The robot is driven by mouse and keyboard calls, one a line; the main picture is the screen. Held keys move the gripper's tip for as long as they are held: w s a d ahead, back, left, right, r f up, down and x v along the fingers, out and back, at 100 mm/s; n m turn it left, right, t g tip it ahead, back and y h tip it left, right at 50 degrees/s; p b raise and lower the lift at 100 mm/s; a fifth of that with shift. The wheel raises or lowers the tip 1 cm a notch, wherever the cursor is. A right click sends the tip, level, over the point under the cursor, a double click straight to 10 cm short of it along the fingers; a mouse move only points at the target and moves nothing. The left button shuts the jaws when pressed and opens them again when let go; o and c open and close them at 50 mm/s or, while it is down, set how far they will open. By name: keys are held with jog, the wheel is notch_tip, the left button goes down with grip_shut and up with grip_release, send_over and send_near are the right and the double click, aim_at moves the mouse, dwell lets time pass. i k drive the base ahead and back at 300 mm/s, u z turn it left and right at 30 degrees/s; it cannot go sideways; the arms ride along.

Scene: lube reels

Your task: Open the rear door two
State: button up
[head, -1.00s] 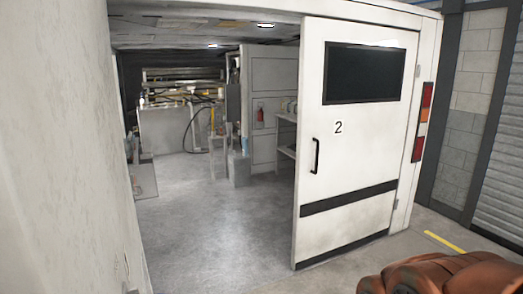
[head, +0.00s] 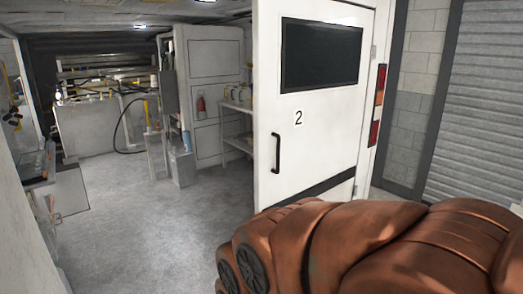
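The white door marked 2 (head: 303,178) stands right of centre in the head view. It has a dark window (head: 321,55), a black stripe low down and a black vertical handle (head: 275,153) near its left edge. The doorway to its left is open and shows the interior. The door's lower part is hidden behind my copper-coloured arm (head: 350,245), which fills the lower right. My gripper is not in view.
A wall edge stands at the left. A ribbed shutter (head: 480,110) is at the right.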

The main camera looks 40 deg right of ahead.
aim_at(312, 59)
jog(key=z, duration=0.15)
jog(key=i, duration=1.7)
jog(key=z, duration=0.3)
